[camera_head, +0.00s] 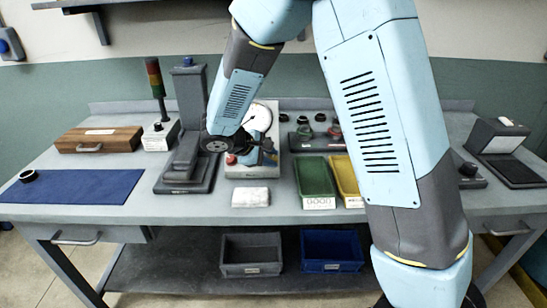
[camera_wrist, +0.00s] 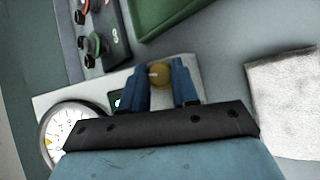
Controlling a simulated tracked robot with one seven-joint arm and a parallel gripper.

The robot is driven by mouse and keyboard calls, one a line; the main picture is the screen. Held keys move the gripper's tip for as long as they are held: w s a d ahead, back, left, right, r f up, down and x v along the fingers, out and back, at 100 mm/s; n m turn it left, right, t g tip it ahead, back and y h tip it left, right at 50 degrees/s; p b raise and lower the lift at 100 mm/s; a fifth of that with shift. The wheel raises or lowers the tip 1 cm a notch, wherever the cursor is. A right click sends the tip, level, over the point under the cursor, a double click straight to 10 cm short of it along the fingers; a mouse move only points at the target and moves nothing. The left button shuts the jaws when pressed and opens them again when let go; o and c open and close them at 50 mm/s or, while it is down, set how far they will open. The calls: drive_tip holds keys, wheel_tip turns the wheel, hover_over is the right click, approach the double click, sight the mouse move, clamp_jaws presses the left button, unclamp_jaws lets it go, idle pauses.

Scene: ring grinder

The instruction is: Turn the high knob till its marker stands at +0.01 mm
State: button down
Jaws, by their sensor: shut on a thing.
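In the wrist view, a brass-yellow round knob (camera_wrist: 158,72) sits between the two blue fingers of my gripper (camera_wrist: 159,84). The fingers are shut on its sides. I take it for the high knob, but cannot read a label that names it. Its marker and scale are too small to read. The round white dial gauge (camera_wrist: 66,129) is left of my gripper, partly covered by the gripper body. In the head view, the gauge (camera_head: 261,115) stands behind my gripper (camera_head: 266,157), and my arm hides the knob.
A green tray (camera_head: 314,180) and a yellow tray (camera_head: 345,180) lie right of the gauge stand. A pale cloth (camera_head: 250,197) lies in front of it. A grey column stand (camera_head: 188,165) is close on the left. A blue mat (camera_head: 80,187) lies farther left.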

drive_tip(key=shift+a+f, duration=0.1)
drive_tip(key=c, duration=0.8)
unclamp_jaws()
drive_tip(key=shift+c, duration=0.2)
drive_tip(key=v, duration=1.3)
drive_tip(key=shift+s+r, duration=0.2)
drive_tip(key=shift+r, duration=0.1)
drive_tip(key=shift+a, duration=0.1)
